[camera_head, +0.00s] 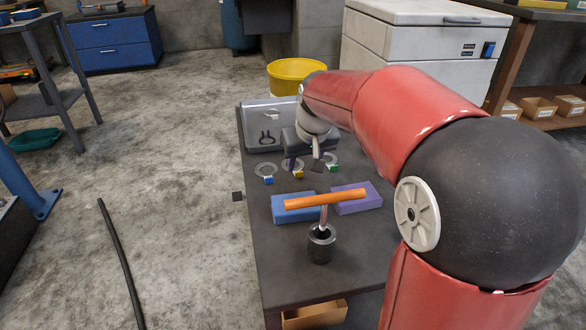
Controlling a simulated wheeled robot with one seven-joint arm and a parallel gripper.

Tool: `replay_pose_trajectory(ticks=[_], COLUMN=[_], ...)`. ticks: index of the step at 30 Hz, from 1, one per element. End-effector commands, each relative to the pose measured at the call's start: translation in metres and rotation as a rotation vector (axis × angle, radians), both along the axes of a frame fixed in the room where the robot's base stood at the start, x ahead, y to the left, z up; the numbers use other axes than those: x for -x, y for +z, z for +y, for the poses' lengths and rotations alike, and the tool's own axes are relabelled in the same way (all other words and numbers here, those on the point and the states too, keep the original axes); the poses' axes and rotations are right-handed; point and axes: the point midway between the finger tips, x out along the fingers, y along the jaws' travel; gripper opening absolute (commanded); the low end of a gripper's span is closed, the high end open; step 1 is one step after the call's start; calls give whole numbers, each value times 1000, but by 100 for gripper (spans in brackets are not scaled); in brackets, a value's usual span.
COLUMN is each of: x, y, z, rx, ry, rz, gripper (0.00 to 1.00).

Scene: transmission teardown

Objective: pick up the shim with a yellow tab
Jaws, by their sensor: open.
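The shim with a yellow tab (298,174) lies on the dark bench (270,232), the middle one of three ring-shaped shims. Its ring is partly hidden by my gripper. The shim with a blue tab (268,180) lies to its left, and the shim with a green tab (333,168) to its right. My gripper (304,163) is open and points down over the middle of the row. Its fingers appear close to the yellow-tab shim, one on either side in the picture. I cannot tell the height left between them and the shim.
A grey tray (254,115) with a dark forked part is behind the shims. A yellow bucket (288,78) stands behind.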

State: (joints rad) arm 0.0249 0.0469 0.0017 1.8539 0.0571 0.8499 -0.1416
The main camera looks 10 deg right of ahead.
Motion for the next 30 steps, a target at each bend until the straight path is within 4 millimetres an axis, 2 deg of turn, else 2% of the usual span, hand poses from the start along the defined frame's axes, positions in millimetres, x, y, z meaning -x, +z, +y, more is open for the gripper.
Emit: replay_pose_trajectory(ticks=[7,15,25,30], x=[-15,-17,-17,-17], y=[-36,-38,-38,-38], z=[3,3,3,3], rx=[0,0,0,0], ry=[0,0,0,0], rz=[4,1,1,1], gripper=[44,44,0,0])
